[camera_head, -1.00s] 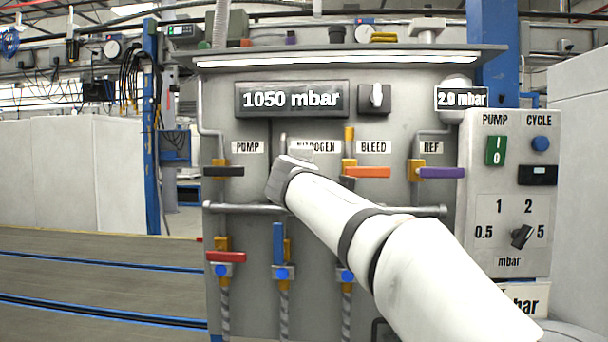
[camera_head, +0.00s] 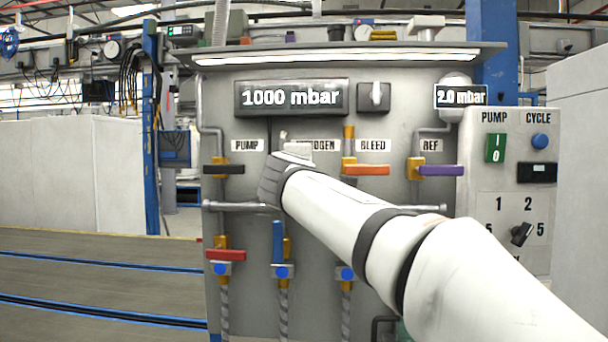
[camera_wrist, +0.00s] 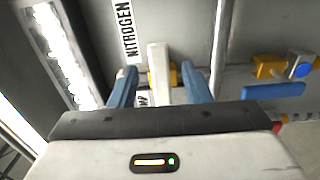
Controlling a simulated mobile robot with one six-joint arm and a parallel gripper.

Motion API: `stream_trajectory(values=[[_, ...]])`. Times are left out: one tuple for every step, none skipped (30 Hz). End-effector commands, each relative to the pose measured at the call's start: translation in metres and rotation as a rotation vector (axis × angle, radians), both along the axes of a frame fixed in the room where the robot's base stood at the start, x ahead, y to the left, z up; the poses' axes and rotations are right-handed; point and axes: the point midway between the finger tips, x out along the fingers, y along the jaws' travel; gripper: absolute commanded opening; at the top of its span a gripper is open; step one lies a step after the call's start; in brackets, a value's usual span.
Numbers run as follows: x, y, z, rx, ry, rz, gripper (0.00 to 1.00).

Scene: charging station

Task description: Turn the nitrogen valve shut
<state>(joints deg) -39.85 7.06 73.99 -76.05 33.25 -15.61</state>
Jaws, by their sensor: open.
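In the wrist view the nitrogen valve's white handle (camera_wrist: 157,62) stands between the two blue fingers of my open gripper (camera_wrist: 159,70). A gap shows on both sides, and I cannot tell whether either finger touches it. The valve's yellow body (camera_wrist: 173,75) shows partly behind the fingers. The NITROGEN label (camera_wrist: 125,32) is beside it. In the head view my gripper (camera_head: 284,172) is up against the panel at the nitrogen column. It hides the valve and part of the NITROGEN label (camera_head: 325,146); the fingertips are not visible there.
The black PUMP handle (camera_head: 223,170) is left of my gripper, the orange BLEED handle (camera_head: 367,170) right, and the purple REF handle (camera_head: 441,171) further right. Below are a red handle (camera_head: 225,255) and an upright blue handle (camera_head: 278,240). A horizontal pipe (camera_head: 235,207) crosses the panel.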

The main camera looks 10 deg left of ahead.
Motion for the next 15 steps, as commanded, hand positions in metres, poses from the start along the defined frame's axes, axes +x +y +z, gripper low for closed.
stream_trajectory(values=[[-0.01,-0.001,-0.001,0.0,-0.001,0.003,0.44],[-0.014,-0.001,-0.001,0.0,0.0,0.003,0.44],[-0.019,-0.002,0.0,0.0,0.0,0.003,0.44],[-0.022,-0.002,-0.001,-0.001,0.0,0.002,0.44],[-0.025,-0.003,-0.001,-0.001,0.0,0.001,0.44],[-0.028,-0.003,-0.001,0.0,0.0,0.002,0.44],[-0.029,-0.003,-0.001,0.0,0.0,0.002,0.44],[-0.031,-0.003,-0.001,0.0,0.0,0.002,0.44],[-0.032,-0.004,-0.001,0.0,0.001,0.002,0.44],[-0.032,-0.004,-0.001,0.0,0.001,0.001,0.44],[-0.032,-0.004,-0.001,0.0,0.001,0.001,0.44],[-0.032,-0.004,-0.001,0.0,0.001,0.001,0.44],[-0.032,-0.004,-0.001,0.0,0.001,0.001,0.44],[-0.032,-0.004,-0.001,0.0,0.001,0.001,0.44],[-0.032,-0.004,-0.001,0.0,0.001,0.001,0.44]])
